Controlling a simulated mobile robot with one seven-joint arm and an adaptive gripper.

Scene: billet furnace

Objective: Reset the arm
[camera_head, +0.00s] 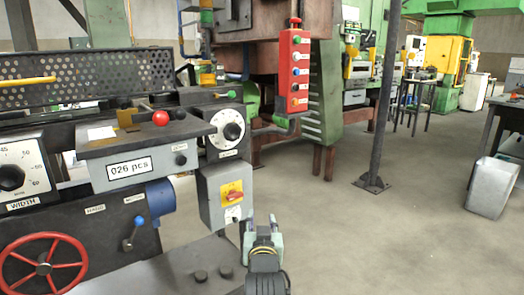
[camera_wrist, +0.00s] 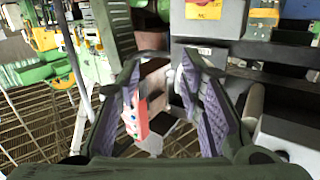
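My gripper (camera_head: 261,226) is in the lower middle of the head view, in front of the machine's lower right side. In the wrist view my gripper (camera_wrist: 160,75) has its two ridged, purple-grey finger pads spread apart, with nothing held between them. Past the gap, the red button panel (camera_wrist: 140,117) shows in the background, well away from the fingers. Most of my arm is out of the head view.
A grey switch box (camera_head: 215,205) with a red-and-yellow switch is just left of my gripper. The machine's red handwheel (camera_head: 44,268) is at lower left. The red button panel (camera_head: 294,75) hangs above. A dark post (camera_head: 383,110) stands right; open floor (camera_head: 400,235) lies around it.

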